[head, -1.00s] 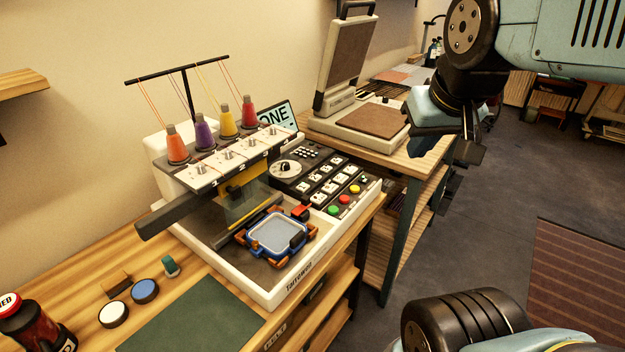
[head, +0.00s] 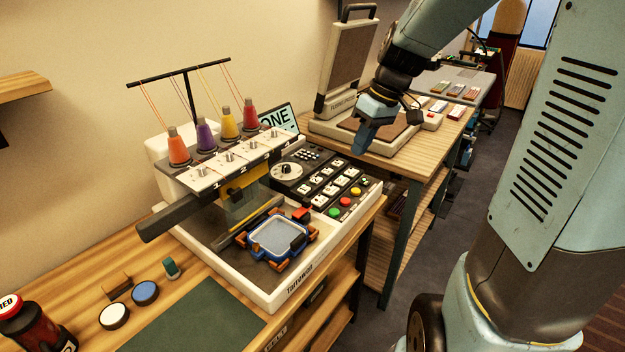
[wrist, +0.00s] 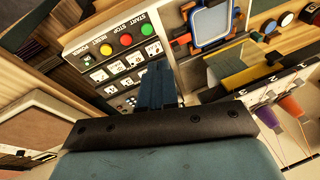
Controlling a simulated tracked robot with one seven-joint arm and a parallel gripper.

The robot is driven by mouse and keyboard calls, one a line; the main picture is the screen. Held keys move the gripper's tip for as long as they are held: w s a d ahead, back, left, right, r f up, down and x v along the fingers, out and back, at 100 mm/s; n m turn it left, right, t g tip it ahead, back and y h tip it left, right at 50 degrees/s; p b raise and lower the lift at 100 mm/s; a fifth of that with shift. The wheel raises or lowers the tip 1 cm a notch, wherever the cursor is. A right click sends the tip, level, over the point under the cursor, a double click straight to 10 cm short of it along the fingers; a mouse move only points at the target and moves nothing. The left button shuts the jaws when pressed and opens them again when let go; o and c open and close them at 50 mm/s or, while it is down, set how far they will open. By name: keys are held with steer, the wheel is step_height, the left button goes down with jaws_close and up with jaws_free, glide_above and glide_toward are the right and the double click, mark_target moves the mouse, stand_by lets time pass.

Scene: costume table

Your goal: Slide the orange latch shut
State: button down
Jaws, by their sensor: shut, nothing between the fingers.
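The embroidery machine (head: 215,273) stands on the wooden bench. A blue square hoop (head: 254,253) with a pale centre lies flat on its bed, and it also shows at the top of the wrist view (wrist: 208,43). Several small orange pieces (head: 275,266) sit around the hoop's rim; I cannot tell which is the latch or how far it is slid. My gripper (head: 361,143) is shut and empty, up and to the right of the hoop in the head view, apart from it. In the wrist view its fingers (wrist: 157,72) point toward the machine's button panel.
The button panel (head: 318,182) with red, yellow and green buttons lies right of the hoop. Thread cones and the needle head (head: 232,160) overhang the bed's left side. A heat press (head: 345,75) stands open behind on another table. Round discs (head: 145,291) lie at front left.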

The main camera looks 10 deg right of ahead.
mark_target(308, 199)
steer(key=w+f+n+g+y, duration=0.1)
steer(key=w+f+n+y, duration=0.2)
steer(key=w+f, duration=0.5)
steer(key=shift+w+f+n+y, duration=0.2)
steer(key=shift+w+n+y, duration=0.15)
steer(key=shift+w, duration=0.3)
steer(key=shift+g, duration=0.3)
steer(key=x, duration=1)
steer(key=shift+s+a, duration=1.05)
steer(key=shift+a, duration=0.05)
steer(key=shift+s+a, duration=0.3)
steer(key=shift+s+a, duration=0.8)
